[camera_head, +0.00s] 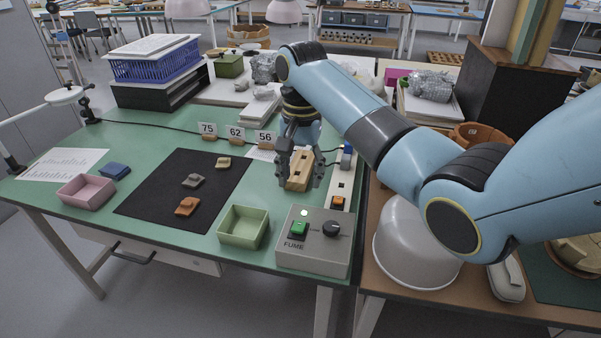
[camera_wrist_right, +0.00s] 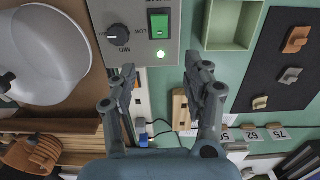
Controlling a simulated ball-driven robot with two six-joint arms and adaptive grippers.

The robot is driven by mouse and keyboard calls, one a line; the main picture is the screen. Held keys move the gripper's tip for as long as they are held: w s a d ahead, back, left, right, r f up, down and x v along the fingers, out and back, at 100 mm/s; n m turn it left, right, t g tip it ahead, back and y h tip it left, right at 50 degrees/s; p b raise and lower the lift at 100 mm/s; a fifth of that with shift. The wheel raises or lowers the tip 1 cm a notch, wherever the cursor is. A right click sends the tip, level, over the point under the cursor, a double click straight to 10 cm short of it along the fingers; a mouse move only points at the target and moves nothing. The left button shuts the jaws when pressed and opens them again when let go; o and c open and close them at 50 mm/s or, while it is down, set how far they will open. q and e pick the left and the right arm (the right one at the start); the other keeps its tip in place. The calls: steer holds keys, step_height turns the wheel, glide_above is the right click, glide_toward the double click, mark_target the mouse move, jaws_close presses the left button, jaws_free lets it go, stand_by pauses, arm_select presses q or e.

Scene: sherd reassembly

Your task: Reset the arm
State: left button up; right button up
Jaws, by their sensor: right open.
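My right arm reaches in from the right in the head view. Its gripper (camera_head: 300,170) points down over the green table, behind the grey FUME control box (camera_head: 313,254). A wooden block (camera_head: 299,171) shows between and behind the fingers. In the right wrist view the two fingers (camera_wrist_right: 162,74) are spread apart with nothing between the tips. The wooden block (camera_wrist_right: 180,110) lies below, partly hidden by one finger. Three sherds lie on the black mat (camera_head: 150,198): orange (camera_head: 187,206), grey (camera_head: 193,180) and tan (camera_head: 223,162). My left gripper is out of view.
A green tray (camera_head: 244,238) stands left of the control box, a pink tray (camera_head: 86,192) at the far left. A power strip (camera_head: 341,178) lies right of the gripper. Number cards (camera_head: 236,134) stand behind the mat. A white dome (camera_head: 404,255) sits under my right arm.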

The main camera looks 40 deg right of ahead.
stand_by(0.4)
steer(key=s+a+f+n+t, duration=0.1)
steer(key=s+f+n, duration=0.15)
steer(key=s, duration=0.35)
steer(key=s+a+f+n+t, duration=0.1)
steer(key=s+n, duration=0.2)
steer(key=s, duration=0.3)
steer(key=s+a+r+n+t+h, duration=0.1)
steer(key=s+r+n, duration=0.2)
steer(key=s, duration=0.4)
steer(key=s+a+r+n+t, duration=0.15)
steer(key=s+r, duration=0.25)
steer(key=s, duration=0.4)
steer(key=d+f+g+b, duration=0.25)
steer(key=f+b, duration=0.35)
steer(key=f, duration=2.4)
steer(key=s+d+f+b, duration=0.1)
steer(key=s+f+b, duration=0.4)
steer(key=s+f, duration=1.4)
step_height(320, 180, down, 5)
steer(key=shift+s+d+r+g, duration=0.1)
steer(key=shift+s+d+g, duration=0.25)
steer(key=shift+d+g, duration=0.05)
steer(key=shift+s, duration=0.3)
